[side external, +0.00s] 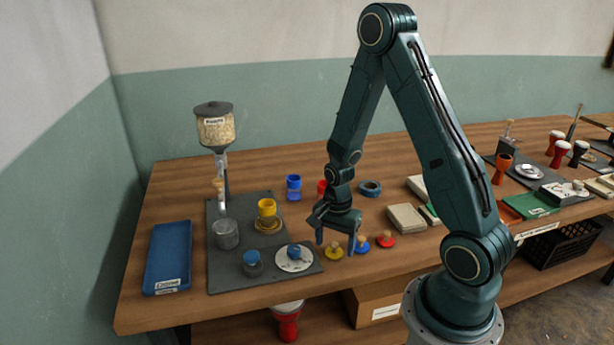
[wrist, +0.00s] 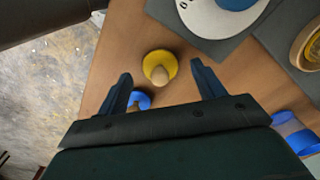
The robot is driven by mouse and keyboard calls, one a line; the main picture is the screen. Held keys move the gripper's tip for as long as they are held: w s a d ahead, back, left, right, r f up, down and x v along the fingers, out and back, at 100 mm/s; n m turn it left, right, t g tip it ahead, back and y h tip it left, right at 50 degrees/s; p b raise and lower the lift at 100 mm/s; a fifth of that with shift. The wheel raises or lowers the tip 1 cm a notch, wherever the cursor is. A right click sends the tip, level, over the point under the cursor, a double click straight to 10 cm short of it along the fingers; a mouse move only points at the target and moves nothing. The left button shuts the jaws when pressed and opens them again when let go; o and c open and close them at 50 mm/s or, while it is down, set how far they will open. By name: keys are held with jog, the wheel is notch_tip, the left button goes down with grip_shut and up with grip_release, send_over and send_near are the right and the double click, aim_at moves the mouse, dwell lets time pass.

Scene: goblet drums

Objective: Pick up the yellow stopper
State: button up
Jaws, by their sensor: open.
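The yellow stopper (side external: 334,252) is a yellow disc with a wooden knob. It stands on the bare table between the grey mat and a blue stopper. It also shows in the wrist view (wrist: 159,67), ahead of the fingertips and roughly midway between them. My gripper (side external: 336,246) is open and empty, above the table close to the yellow stopper. In the wrist view my two blue fingers (wrist: 160,78) are spread wide, and neither touches the yellow stopper. The blue stopper (side external: 362,244) is just beside it; in the wrist view it (wrist: 139,100) lies by the left finger, partly hidden.
A red stopper (side external: 386,240) stands to the right. The dark mat (side external: 222,274) holds a white dial (side external: 294,264), a yellow cup (side external: 267,208) and a grey pot (side external: 226,234). A blue tray (side external: 168,250) lies left. The table's front edge is near the stoppers.

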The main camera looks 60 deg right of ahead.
jog(key=shift+f, duration=0.7)
jog(key=c, duration=1)
